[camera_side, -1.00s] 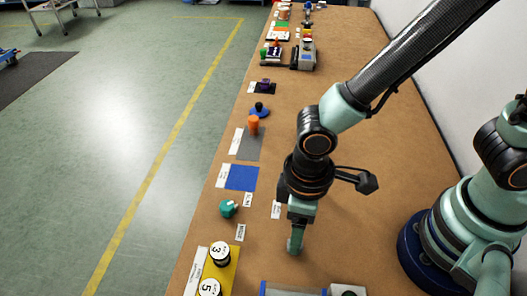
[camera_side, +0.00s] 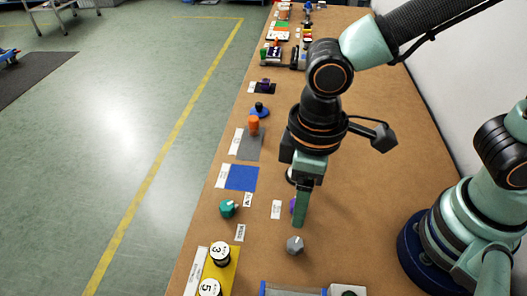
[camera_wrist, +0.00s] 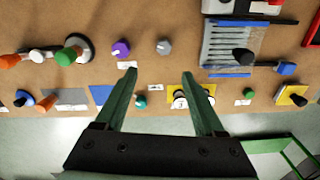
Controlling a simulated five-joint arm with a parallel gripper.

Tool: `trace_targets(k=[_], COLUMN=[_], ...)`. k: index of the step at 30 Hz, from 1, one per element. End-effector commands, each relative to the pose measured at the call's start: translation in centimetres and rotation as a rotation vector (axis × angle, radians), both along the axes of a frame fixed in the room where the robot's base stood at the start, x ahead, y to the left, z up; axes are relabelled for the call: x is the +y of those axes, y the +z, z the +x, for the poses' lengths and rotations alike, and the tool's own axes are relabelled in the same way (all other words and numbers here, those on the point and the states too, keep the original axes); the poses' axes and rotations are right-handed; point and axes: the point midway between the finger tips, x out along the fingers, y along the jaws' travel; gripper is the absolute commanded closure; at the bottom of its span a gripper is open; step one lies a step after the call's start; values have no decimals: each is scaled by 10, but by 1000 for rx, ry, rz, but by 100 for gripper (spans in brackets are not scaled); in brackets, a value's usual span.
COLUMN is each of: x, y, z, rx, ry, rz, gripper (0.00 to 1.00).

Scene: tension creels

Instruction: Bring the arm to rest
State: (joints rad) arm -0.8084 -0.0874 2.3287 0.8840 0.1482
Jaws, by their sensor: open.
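My gripper (camera_side: 300,222) hangs above the brown bench in the side view, pointing down, with nothing seen between its fingers. In the wrist view its two green fingers (camera_wrist: 159,74) are spread apart. A grey knob (camera_side: 295,245) stands on the bench just below and in front of the fingertips; it also shows in the wrist view (camera_wrist: 163,47), beyond the fingers. A purple knob (camera_side: 292,206) is mostly hidden behind the fingers in the side view and shows whole in the wrist view (camera_wrist: 120,48).
A teal knob (camera_side: 228,209), a blue mat (camera_side: 241,178) and numbered spools on a yellow plate (camera_side: 233,262) line the bench's left edge. A blue-ended tray (camera_side: 300,289) lies at the front. The bench right of my gripper is mostly bare.

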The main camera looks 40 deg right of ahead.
Motion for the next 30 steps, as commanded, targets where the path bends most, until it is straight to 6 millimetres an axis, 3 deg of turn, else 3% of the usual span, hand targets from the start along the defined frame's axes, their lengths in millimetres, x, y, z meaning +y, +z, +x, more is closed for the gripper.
trace_targets(k=[5,9,15,18,23,30], x=[-42,-97,-172,-196,-214,-215], y=[30,60,93,103,110,110], z=[39,68,82,82,80,80], rx=[-88,-202,-361,-417,-457,-459], ry=[-159,-330,-536,-600,-647,-649], rz=[72,129,159,159,155,155], gripper=[29,29,29,29,29,29])
